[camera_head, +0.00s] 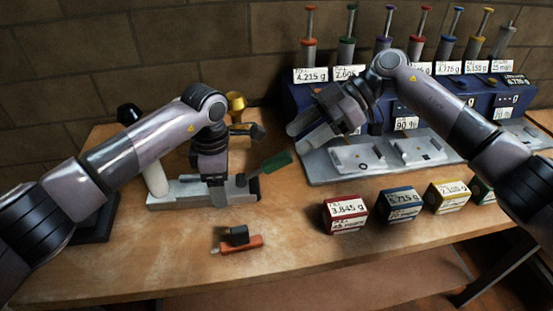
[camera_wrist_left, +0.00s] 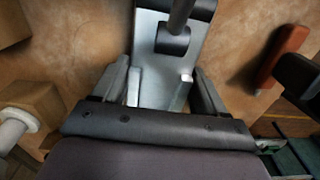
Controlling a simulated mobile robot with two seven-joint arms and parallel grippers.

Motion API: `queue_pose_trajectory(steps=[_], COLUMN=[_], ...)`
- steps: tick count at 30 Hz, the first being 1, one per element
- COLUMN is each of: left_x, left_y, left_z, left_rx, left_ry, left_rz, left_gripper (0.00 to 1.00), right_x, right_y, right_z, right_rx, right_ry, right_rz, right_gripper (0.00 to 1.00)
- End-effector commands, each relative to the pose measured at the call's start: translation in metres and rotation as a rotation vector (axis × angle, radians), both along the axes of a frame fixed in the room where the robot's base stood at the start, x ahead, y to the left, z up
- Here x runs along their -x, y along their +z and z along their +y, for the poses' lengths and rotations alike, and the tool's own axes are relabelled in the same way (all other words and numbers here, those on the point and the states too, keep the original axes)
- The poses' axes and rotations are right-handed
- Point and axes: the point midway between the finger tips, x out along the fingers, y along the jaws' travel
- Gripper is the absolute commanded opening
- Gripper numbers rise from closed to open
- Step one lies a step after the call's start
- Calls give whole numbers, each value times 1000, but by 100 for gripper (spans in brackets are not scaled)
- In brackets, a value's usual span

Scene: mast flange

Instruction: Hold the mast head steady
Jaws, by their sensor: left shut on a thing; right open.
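My left gripper (camera_head: 214,182) points down over a grey metal fixture (camera_head: 170,196) on the left of the bench. It is shut on a metal part there, which I take to be the mast head; the wrist and fingers hide most of it in the head view. In the left wrist view, the fingers (camera_wrist_left: 158,92) flank a silvery plate (camera_wrist_left: 150,60) with a dark collar and a rod on it. My right gripper (camera_head: 302,130) is open and empty, in the air in front of the blue instrument rack.
Labelled boxes, red (camera_head: 344,214), blue (camera_head: 401,204) and yellow (camera_head: 447,196), stand to the right. The blue rack (camera_head: 296,98) fills the back right. The front bench is mostly clear.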

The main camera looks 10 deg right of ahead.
Motion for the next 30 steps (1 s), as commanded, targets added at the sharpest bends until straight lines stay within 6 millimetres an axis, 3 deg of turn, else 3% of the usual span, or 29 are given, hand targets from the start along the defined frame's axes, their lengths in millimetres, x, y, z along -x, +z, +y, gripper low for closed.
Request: queue_pose_trajectory(steps=[6, 13, 17, 30], left_x=[0, 0, 0, 0], left_y=[1, 1, 1, 1], left_z=[0, 0, 0, 0], left_rx=[0, 0, 0, 0], left_ry=[0, 0, -1, 0], left_rz=[-1, -1, -1, -1], left_gripper=[25, 25, 25, 25], right_x=[1, 1, 1, 1], right_y=[-14, -19, -24, -55], right_z=[-42, -56, -43, 33], right_rx=[-160, -215, -217, -216], right_ry=[-92, -130, -129, -130], right_rz=[1, -10, -11, -9], right_gripper=[51, 51, 51, 51])
